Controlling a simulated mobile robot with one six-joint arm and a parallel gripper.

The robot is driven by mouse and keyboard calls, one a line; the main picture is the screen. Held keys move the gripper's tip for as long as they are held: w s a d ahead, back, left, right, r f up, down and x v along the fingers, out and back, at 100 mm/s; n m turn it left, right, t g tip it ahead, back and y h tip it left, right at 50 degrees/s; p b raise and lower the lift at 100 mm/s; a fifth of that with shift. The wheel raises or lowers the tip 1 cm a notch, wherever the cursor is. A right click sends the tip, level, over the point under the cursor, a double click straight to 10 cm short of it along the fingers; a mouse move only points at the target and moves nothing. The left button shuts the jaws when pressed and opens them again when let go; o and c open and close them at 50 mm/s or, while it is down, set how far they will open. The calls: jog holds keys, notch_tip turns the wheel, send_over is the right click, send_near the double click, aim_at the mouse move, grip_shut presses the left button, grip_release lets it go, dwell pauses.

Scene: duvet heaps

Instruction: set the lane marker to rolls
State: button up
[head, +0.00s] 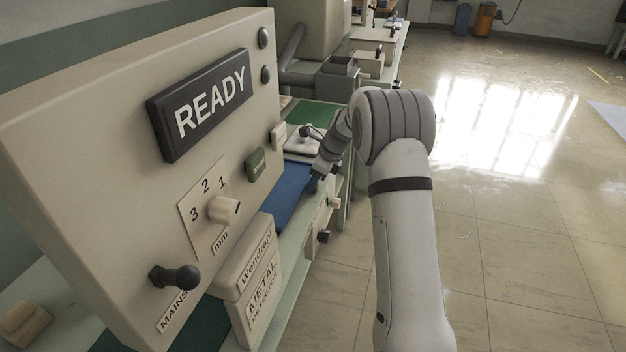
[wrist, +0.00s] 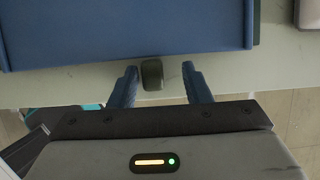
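My gripper (wrist: 159,70) is open in the wrist view, its two blue fingers spread apart. A small dark grey-green block (wrist: 152,80) stands between the fingers at the table edge, with a gap on either side. I cannot tell whether this block is the lane marker, and no label reading "rolls" can be read. In the head view my gripper (head: 318,174) is small and partly hidden by my arm, beside the blue bed (head: 287,190) of the bench. The blue bed also shows in the wrist view (wrist: 130,30), just beyond the fingertips.
A beige cabinet (head: 100,120) with a READY sign (head: 205,104), a 1-2-3 knob (head: 224,210) and a black MAINS lever (head: 176,277) stands at left. A metal detector box (head: 246,268) is in front of it. Dark and pale knobs line the bench front. The floor at right is clear.

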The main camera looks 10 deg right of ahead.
jog(key=v, duration=0.7)
jog(key=shift+d+r, duration=0.15)
jog(key=shift+r, duration=0.2)
jog(key=s+a+r+n+h+p, duration=0.1)
jog(key=s+r+n+p, duration=0.1)
jog(key=s+r+n, duration=0.5)
jog(key=s+a+r+n+h+p, duration=0.1)
jog(key=s+r+n, duration=0.25)
jog(key=s, duration=0.75)
jog(key=s+d+n+h+p, duration=0.1)
jog(key=s+n+h+p, duration=0.1)
jog(key=s+n, duration=1.1)
jog(key=s, duration=0.9)
jog(key=shift+d+r, duration=0.15)
jog(key=shift+r, duration=0.05)
